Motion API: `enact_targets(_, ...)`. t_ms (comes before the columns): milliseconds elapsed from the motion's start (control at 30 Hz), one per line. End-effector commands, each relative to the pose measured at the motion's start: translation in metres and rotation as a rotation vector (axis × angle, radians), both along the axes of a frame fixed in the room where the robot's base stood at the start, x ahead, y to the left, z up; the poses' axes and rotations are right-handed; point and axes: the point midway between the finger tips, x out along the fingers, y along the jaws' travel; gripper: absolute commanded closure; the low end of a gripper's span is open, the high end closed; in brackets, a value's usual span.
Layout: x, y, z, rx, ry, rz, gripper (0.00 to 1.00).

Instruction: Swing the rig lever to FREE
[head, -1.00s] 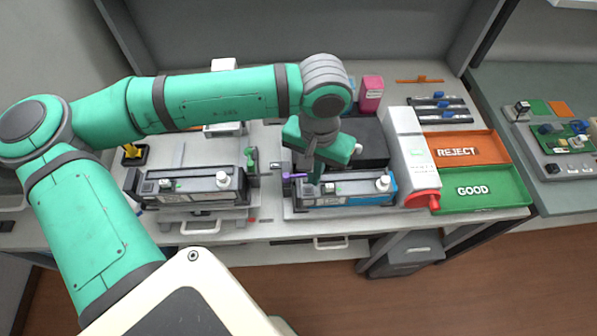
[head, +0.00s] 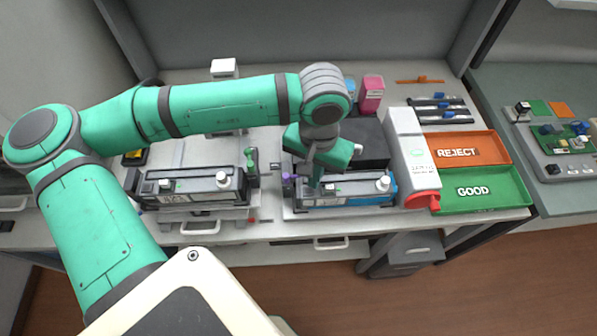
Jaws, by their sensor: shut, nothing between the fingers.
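That cartridge lies in a rig on the bench. A small purple lever (head: 288,178) stands at the left end of this rig, just left of my gripper. Another rig to the left holds a similar black and grey cartridge (head: 195,188), with an upright green lever (head: 250,158) at its right end. No FREE marking is legible. My gripper hides part of the right-hand cartridge.
A white and grey unit with a red front (head: 421,198) stands right of the rig. Beyond it are an orange REJECT tray (head: 488,157) and a green GOOD tray (head: 505,204). A pink bottle (head: 371,92) stands behind.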

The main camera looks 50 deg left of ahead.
Motion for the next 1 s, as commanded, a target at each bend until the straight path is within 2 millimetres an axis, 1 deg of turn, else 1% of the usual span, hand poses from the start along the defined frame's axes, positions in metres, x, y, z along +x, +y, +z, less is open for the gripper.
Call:
enact_targets(467, 0.009, 0.006, -0.001, 0.001, 0.0, -0.001, 1.0)
enact_targets(1000, 0.013, 0.008, 0.0, 0.0, -0.001, -0.002, 1.0)
